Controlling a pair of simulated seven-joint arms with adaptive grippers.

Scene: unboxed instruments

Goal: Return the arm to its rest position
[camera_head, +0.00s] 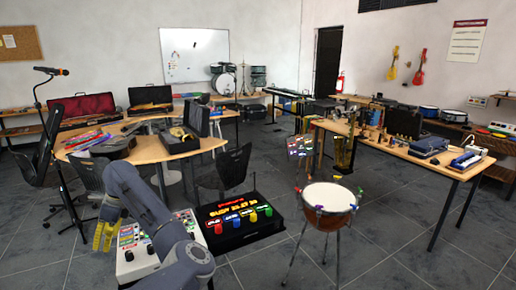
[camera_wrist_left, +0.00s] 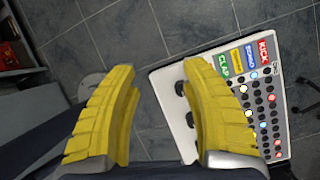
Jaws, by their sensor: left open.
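My left arm comes in at the bottom left of the head view and ends in the left gripper (camera_head: 105,236), which has yellow fingers. In the left wrist view the two yellow fingers (camera_wrist_left: 160,85) stand apart with nothing between them, so the gripper is open and empty. It is above the left edge of a white panel with coloured labels and knobs (camera_wrist_left: 262,122). That panel also shows in the head view (camera_head: 133,262), partly hidden behind my arm. My right gripper is not in view.
A black box with red digits and coloured buttons (camera_head: 237,222) stands right of the white panel. A drum on a tripod (camera_head: 329,197) is further right. Chairs (camera_head: 228,170) and a curved wooden table (camera_head: 148,150) stand behind. Grey floor is clear at the right front.

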